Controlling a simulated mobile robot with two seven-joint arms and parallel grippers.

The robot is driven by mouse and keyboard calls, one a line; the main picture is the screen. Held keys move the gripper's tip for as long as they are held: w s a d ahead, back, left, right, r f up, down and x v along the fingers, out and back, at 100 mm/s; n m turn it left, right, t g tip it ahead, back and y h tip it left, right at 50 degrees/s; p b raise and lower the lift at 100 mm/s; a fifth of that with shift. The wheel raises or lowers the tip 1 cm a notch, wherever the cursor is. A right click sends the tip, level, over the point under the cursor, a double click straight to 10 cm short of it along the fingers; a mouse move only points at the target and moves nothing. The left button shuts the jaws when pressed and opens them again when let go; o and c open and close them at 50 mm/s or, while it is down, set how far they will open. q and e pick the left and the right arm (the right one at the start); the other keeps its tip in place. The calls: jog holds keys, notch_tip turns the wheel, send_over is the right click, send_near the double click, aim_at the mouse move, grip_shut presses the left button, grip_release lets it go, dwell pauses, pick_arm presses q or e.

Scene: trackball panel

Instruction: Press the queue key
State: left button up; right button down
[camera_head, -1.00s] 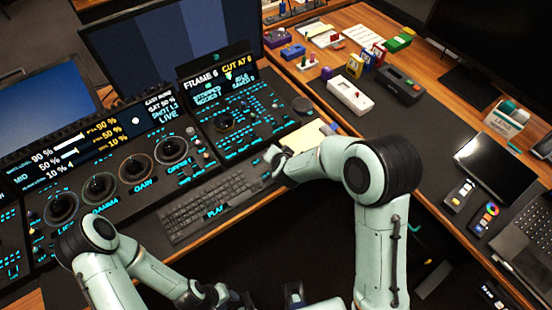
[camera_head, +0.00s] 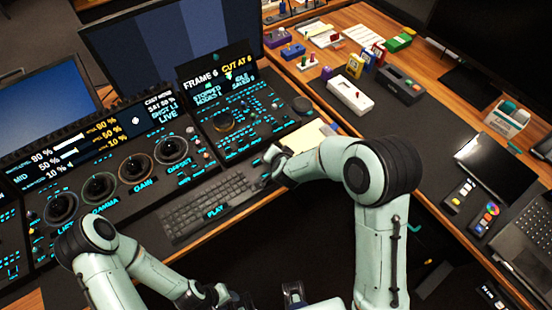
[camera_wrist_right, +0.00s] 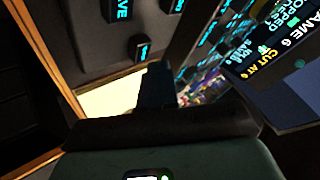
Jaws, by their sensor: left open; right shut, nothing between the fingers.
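The key labels are too small to read in the head view, so I cannot tell which is the queue key. My right gripper (camera_wrist_right: 155,85) is shut and empty near these keys; contact cannot be told. My left gripper (camera_head: 294,294) is open and empty, low in the head view, away from the panel.
A keyboard (camera_head: 212,204) lies in front of the panels. A panel with several round dials (camera_head: 138,174) is at left. A yellow pad (camera_head: 306,136) lies beside my right wrist. A white box (camera_head: 349,95) and small devices stand on the right desk.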

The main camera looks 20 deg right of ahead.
pick_arm(q)
jog(key=shift+s+f, duration=0.15)
jog(key=shift+f, duration=0.15)
pick_arm(e)
jog(key=shift+f, duration=0.35)
pick_arm(q)
jog(key=shift+s+f+b, duration=0.15)
jog(key=shift+f+b, duration=0.25)
jog(key=shift+b, duration=0.2)
pick_arm(e)
jog(key=shift+f, duration=0.55)
pick_arm(q)
jog(key=shift+r, duration=0.15)
pick_arm(e)
jog(key=shift+r, duration=0.15)
pick_arm(q)
jog(key=shift+w+r+p, duration=0.4)
jog(key=shift+r+p, duration=0.3)
jog(key=shift+p, duration=0.1)
pick_arm(e)
jog(key=shift+r, duration=0.85)
